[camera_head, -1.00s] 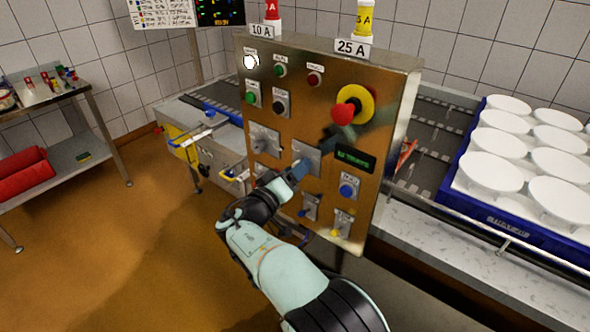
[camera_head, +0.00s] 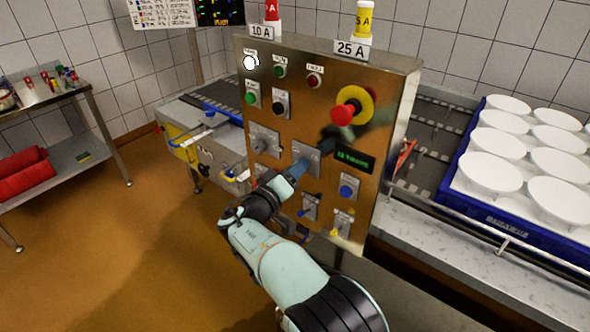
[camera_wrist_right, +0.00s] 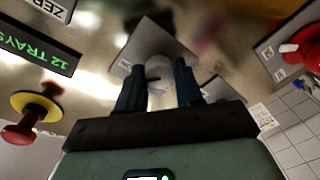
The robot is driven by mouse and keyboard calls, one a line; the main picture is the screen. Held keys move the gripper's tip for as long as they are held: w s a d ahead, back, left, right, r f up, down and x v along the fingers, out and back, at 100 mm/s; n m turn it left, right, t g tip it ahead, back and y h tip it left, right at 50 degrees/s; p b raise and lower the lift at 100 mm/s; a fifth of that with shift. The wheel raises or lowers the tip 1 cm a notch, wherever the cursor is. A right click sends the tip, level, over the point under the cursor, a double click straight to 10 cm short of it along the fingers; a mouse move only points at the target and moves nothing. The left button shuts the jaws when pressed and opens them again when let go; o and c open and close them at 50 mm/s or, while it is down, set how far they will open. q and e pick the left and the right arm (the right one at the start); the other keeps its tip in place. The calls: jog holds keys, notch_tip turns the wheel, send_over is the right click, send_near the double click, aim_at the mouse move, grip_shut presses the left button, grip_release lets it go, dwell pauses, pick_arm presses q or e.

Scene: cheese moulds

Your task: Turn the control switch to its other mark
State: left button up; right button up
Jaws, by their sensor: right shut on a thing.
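The control panel (camera_head: 300,95) is a steel box with several buttons and switches. My right gripper (camera_head: 294,172) is at a square grey switch plate (camera_head: 310,155) in the middle of the panel. In the right wrist view its two blue fingers (camera_wrist_right: 158,90) are shut on a pale grey switch knob (camera_wrist_right: 159,76) in front of the square plate (camera_wrist_right: 150,45). The fingers and the blur hide the knob's pointer and marks. A second grey rotary switch (camera_head: 263,140) sits to the left on the panel. My left gripper is not in view.
A red emergency button on a yellow ring (camera_head: 343,112) sticks out at the upper right. A blue crate (camera_head: 462,198) of white moulds stands farther right.

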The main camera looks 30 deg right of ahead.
pick_arm(q)
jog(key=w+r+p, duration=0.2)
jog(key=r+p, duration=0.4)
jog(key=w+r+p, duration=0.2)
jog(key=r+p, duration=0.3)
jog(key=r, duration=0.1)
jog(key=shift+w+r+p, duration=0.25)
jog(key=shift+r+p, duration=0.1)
jog(key=shift+p, duration=0.05)
pick_arm(e)
jog(key=shift+w+a+f+n+g, duration=0.1)
jog(key=shift+n+g, duration=0.45)
jog(key=shift+n, duration=3.45)
jog(key=shift+n+g, duration=0.55)
jog(key=shift+n, duration=3.45)
jog(key=o, duration=1)
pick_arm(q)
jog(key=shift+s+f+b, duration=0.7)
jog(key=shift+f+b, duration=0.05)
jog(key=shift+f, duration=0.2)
pick_arm(e)
jog(key=v, duration=1.3)
jog(key=shift+s+a, duration=0.1)
jog(key=shift+s, duration=0.15)
